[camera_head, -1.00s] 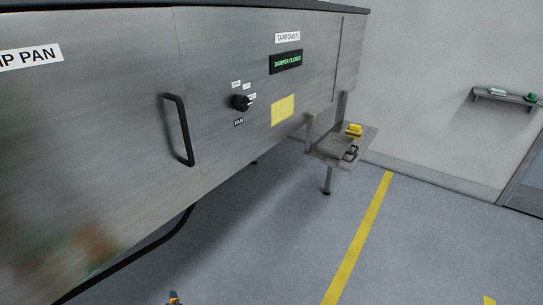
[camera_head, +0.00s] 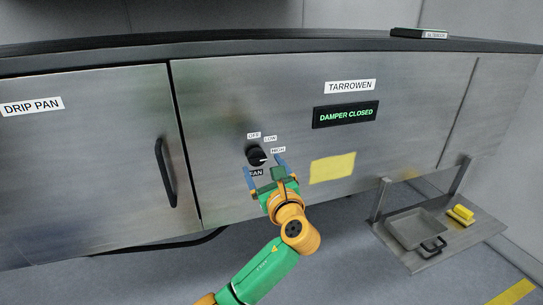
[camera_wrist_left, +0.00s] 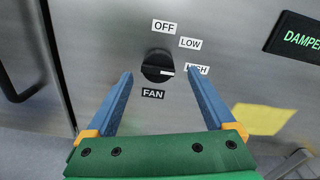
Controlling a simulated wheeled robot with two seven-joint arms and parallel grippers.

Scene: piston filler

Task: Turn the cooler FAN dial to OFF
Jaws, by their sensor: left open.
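The FAN dial (camera_head: 257,155) is a black round knob on the steel cabinet front, with OFF, LOW and HIGH labels around its upper right. In the left wrist view the dial (camera_wrist_left: 157,66) has a white pointer mark on its right side, toward the HIGH label (camera_wrist_left: 197,70). The OFF label (camera_wrist_left: 164,27) is above the dial. My left gripper (camera_head: 266,164) is open, its two blue fingers pointing at the panel just below and around the dial. In the wrist view the dial lies between and beyond the fingertips, apparently untouched. My right gripper is not in view.
A door handle (camera_head: 166,172) stands out left of the dial. A DAMPER CLOSED display (camera_head: 345,114) and a yellow note (camera_head: 332,168) are to the right. A low shelf (camera_head: 456,238) with a metal tray (camera_head: 415,228) and yellow object (camera_head: 461,214) is at lower right.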

